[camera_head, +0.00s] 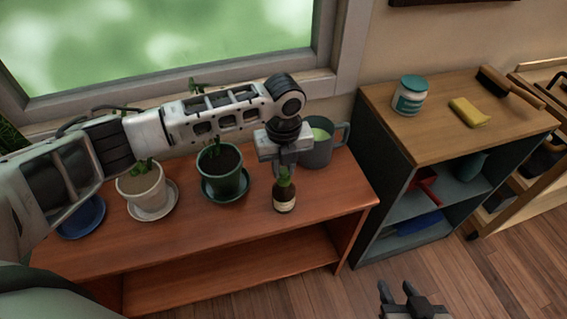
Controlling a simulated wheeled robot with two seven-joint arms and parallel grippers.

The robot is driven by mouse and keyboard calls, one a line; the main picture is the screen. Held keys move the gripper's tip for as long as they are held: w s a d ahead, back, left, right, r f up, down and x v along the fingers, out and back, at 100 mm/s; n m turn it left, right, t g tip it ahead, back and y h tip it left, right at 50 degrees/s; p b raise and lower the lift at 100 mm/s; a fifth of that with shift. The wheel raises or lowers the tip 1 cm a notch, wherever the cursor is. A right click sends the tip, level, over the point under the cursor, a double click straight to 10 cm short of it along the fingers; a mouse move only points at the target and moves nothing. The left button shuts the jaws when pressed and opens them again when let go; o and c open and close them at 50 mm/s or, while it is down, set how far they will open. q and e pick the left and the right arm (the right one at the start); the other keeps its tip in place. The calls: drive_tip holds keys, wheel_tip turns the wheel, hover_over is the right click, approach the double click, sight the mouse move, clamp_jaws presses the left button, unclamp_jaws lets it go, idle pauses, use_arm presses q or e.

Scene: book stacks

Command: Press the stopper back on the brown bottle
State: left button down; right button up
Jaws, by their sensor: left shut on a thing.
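The brown bottle (285,195) with a cream label stands upright on the red-brown shelf top, near its right front edge. A green stopper (285,173) shows at the bottle's mouth. My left gripper (284,168) points down from above and is shut on the stopper. The fingers partly hide it, so I cannot tell whether it is fully seated. My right gripper (397,290) is at the bottom edge, open and empty, over the floor.
A grey-green mug (319,152) stands just behind the bottle. A dark green plant pot (222,172) and a white pot (143,188) stand to the left. A grey cabinet (379,170) with a jar (409,97) and a yellow sponge (469,112) is at right.

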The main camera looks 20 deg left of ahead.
use_arm(q)
drive_tip(key=shift+p, duration=0.35)
idle(0.7)
drive_tip(key=shift+f, duration=0.1)
drive_tip(key=c, duration=0.7)
unclamp_jaws()
wheel_tip(320, 180, up, 3)
drive_tip(key=p, duration=0.3)
drive_tip(key=shift+f, duration=0.1)
drive_tip(key=shift+r+p, duration=0.7)
drive_tip(key=shift+r, duration=1.45)
